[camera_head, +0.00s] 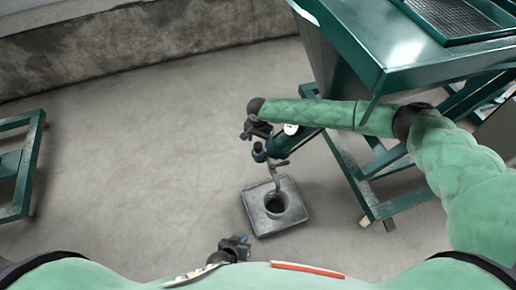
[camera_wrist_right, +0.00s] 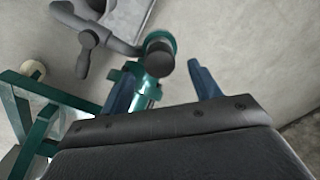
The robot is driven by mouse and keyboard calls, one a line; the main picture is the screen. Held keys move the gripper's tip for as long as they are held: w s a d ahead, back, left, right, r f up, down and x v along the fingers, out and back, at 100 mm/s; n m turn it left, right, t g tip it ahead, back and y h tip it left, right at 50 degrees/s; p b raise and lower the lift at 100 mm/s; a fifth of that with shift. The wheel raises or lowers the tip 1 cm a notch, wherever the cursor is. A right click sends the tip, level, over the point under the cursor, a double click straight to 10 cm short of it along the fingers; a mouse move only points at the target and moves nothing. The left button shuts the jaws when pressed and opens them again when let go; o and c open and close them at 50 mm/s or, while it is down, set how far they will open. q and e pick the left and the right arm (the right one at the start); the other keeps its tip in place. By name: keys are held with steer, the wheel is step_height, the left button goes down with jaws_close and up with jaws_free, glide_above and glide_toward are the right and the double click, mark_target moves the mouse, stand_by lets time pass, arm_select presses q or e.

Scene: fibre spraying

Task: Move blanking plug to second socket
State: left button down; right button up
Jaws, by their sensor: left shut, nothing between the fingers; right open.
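A dark round cap that looks like the blanking plug (camera_wrist_right: 160,57) shows in the right wrist view at the end of a green pipe (camera_wrist_right: 150,88). A green ring-shaped pipe end (camera_wrist_right: 158,38) shows just behind it, partly hidden; I cannot tell if it is a socket. My right gripper (camera_wrist_right: 162,82) is open, its blue fingers on either side of the pipe in the picture, with no clear contact. In the head view my right gripper (camera_head: 250,133) is just above the pipe fittings (camera_head: 260,151). My left gripper (camera_head: 236,244) is shut and empty at the bottom.
A grey pipe with a handle (camera_wrist_right: 88,40) lies close by at the left. Below the fittings stands a grey square vessel (camera_head: 252,213) with a round opening. A green machine frame (camera_head: 385,208) is at the right, another frame (camera_head: 28,165) at far left.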

mark_target(258, 145)
step_height(258, 145, down, 4)
steer(key=shift+s+a+f, duration=0.1)
steer(key=shift+s, duration=0.05)
steer(key=c, duration=1.1)
steer(key=shift+r, duration=0.2)
